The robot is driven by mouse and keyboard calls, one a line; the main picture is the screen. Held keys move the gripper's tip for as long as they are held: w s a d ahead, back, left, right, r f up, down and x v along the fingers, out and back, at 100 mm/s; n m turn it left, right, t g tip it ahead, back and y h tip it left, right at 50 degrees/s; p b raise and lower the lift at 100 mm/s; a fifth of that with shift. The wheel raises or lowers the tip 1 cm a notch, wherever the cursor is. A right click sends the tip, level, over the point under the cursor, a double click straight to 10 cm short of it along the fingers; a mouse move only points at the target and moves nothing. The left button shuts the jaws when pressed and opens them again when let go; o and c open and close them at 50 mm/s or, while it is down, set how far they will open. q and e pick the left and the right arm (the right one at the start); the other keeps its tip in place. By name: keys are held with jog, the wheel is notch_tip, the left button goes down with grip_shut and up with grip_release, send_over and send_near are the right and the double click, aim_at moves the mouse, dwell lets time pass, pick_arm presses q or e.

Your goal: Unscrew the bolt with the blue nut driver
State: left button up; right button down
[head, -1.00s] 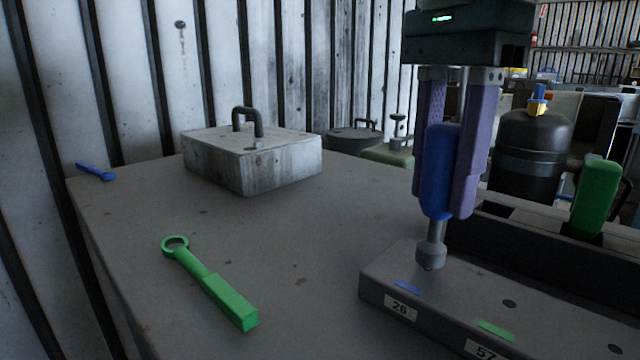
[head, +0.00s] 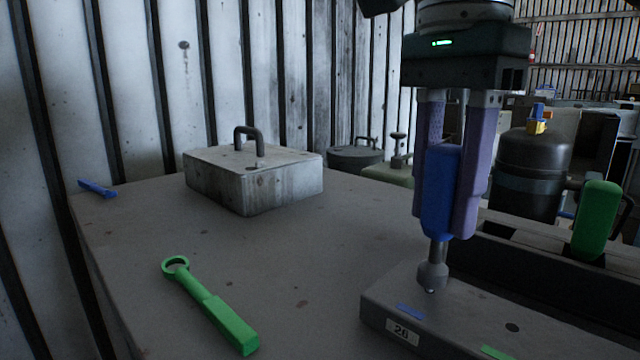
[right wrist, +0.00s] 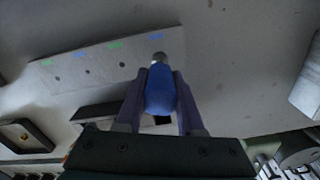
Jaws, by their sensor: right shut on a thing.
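The blue nut driver (head: 442,185) hangs upright in my right gripper (head: 446,220), which is shut on its handle. Its grey socket (head: 432,274) points down over the left end of the grey block (head: 385,300), near a blue mark and a number label. A small pale tip shows under the socket; I cannot tell whether it is the bolt or whether it touches the block. In the right wrist view the blue driver (right wrist: 160,92) sits between the two purple fingers, its socket near the block's end hole. My left gripper is not in view.
A green ring wrench (head: 215,312) lies at the table's front left. A metal box with a handle (head: 245,185) stands behind it. A small blue tool (head: 97,188) lies at the far left edge. A green-handled tool (head: 597,220) stands in a dark rack (head: 530,262) at right.

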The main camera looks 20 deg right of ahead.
jog(key=shift+r+p, duration=3.1)
jog(key=shift+r, duration=0.95)
jog(key=shift+f, duration=0.1)
